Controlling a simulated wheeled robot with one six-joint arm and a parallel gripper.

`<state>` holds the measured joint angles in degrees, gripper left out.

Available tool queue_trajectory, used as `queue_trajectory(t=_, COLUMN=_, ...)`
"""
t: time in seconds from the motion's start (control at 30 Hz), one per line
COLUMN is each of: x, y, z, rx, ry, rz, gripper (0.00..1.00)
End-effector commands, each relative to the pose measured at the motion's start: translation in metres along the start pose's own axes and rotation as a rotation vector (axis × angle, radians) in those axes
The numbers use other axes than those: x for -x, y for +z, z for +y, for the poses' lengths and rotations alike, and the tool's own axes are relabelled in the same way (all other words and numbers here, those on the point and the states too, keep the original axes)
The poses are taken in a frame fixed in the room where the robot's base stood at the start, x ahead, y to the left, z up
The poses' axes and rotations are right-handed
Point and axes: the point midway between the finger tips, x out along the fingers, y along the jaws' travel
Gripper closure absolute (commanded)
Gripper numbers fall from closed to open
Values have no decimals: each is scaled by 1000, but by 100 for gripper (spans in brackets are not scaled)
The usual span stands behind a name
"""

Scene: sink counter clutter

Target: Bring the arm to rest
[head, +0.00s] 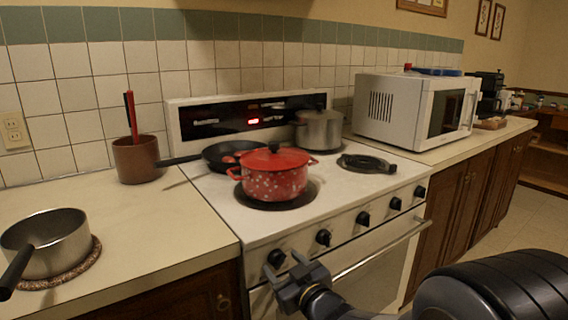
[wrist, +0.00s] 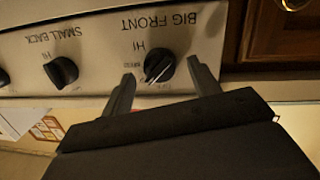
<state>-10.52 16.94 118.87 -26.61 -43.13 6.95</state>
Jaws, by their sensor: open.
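My gripper (head: 290,276) is at the front of the stove, low in the head view, close to the leftmost knob (head: 276,257). In the wrist view my gripper (wrist: 161,74) is open, with one finger on each side of the black knob (wrist: 159,68) labelled BIG FRONT. The labels appear upside down there. I cannot tell whether the fingers touch the knob. My dark arm reaches in from the lower right of the head view.
The stove (head: 330,205) carries a red pot (head: 274,177), a black pan (head: 228,154) and a grey pot (head: 319,130). An oven handle (head: 385,245) juts out in front. A saucepan (head: 55,245) stands on the left counter, a microwave (head: 400,108) on the right. Floor shows at right.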

Motion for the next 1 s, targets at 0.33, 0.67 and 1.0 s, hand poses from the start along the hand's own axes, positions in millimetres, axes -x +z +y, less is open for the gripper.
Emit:
queue_trajectory(t=0.33, x=-10, y=0, z=0, rx=16, ry=2, rz=1, gripper=42)
queue_trajectory(t=0.67, x=-3, y=-1, z=1, rx=7, ry=2, rz=0, gripper=42)
queue_trajectory(t=1.0, x=56, y=-1, z=1, rx=0, ry=3, rz=-1, gripper=42)
